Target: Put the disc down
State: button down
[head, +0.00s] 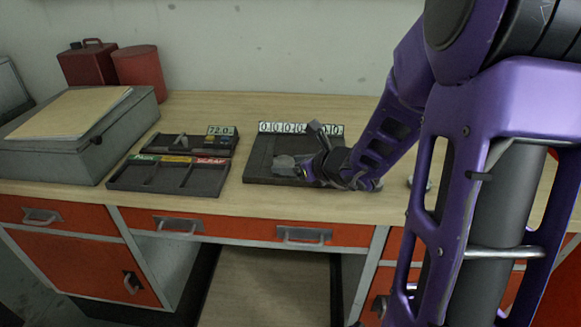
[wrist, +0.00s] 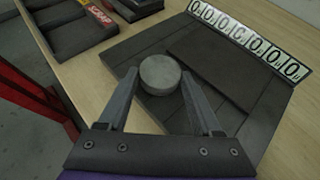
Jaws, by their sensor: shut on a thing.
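A grey round disc (wrist: 160,75) sits between the fingertips of my gripper (wrist: 161,88) in the wrist view. The fingers are shut on it from both sides. It is over the near left part of a dark flat board (wrist: 138,57) that has a row of white number tags along its far edge. I cannot tell whether the disc touches the board. In the head view my gripper (head: 298,168) is low over the same board (head: 259,161), and my arm covers its right side.
A dark tray with compartments and coloured labels (head: 168,189) lies left of the board. A smaller dark tray with a number display (head: 190,151) is behind it. A grey case (head: 75,157), a red canister (head: 88,66) and a red cylinder (head: 139,74) stand further left. Bare wood lies behind the board.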

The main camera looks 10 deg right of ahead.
jog(key=shift+f, duration=0.1)
jog(key=shift+c, duration=0.3)
grip_release()
